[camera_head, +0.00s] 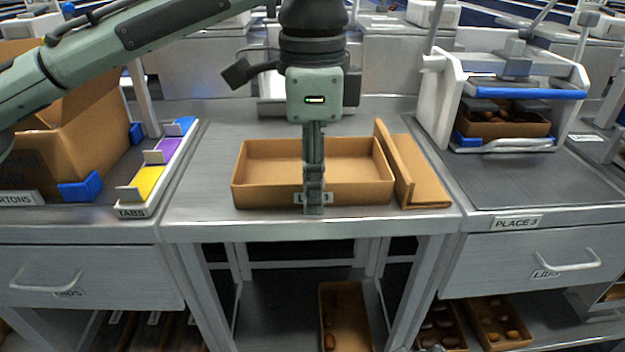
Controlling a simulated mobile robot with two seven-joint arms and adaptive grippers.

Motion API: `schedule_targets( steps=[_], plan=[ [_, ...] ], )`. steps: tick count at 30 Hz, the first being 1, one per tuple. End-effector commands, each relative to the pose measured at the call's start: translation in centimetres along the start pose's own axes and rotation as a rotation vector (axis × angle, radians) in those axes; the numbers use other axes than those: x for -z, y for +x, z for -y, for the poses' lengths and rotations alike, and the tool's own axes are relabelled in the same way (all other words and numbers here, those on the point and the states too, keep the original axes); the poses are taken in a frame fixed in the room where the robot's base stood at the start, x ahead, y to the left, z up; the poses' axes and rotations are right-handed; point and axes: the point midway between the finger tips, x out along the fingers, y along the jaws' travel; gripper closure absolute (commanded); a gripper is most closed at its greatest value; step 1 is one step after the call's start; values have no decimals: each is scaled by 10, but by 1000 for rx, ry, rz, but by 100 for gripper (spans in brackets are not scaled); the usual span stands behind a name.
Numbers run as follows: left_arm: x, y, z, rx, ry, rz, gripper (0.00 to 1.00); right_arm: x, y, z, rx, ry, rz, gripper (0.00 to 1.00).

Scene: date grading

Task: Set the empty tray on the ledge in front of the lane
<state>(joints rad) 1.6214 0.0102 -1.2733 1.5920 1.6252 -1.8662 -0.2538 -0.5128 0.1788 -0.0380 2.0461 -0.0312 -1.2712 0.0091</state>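The empty tray (262,194), a shallow brown cardboard box, sits upright on the grey middle counter (200,215), near its front edge. My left gripper (313,205) points straight down at the middle of that front wall. Its fingers line up one behind the other, and the near one covers part of the wall and label. Whether they are closed on the wall is hidden. My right gripper is not in view. I cannot tell which surface is the ledge in front of the lane.
A folded cardboard piece (425,186) stands close to the tray's right side. A tab holder (150,180) and open carton (65,150) are at left. A white machine (440,95) holds a date tray at right. Date trays (362,330) lie below. Counter left of the tray is clear.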

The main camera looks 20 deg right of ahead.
Motion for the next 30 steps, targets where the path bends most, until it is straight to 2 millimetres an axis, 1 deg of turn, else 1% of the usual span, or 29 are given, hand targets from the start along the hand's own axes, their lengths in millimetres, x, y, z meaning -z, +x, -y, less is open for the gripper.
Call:
schedule_targets(
  steps=[8, 10, 14, 21, 24, 27, 30],
  plan=[
    [0, -3, 0, 2, -1, 0, 74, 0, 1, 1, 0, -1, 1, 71],
    [0, -12, 1, 3, -1, -1, 74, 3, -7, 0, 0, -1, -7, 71],
    [1, -36, 0, 2, 0, -2, 74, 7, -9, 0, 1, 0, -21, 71],
    [1, -88, 0, 1, -1, -1, 74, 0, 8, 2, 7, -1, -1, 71],
    [0, -106, 0, 2, -1, 1, 74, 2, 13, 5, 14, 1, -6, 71],
    [0, -117, 0, 1, 0, 1, 74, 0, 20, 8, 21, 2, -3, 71],
    [0, -122, 0, -1, 1, 0, 74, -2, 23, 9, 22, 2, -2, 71]
  ],
)
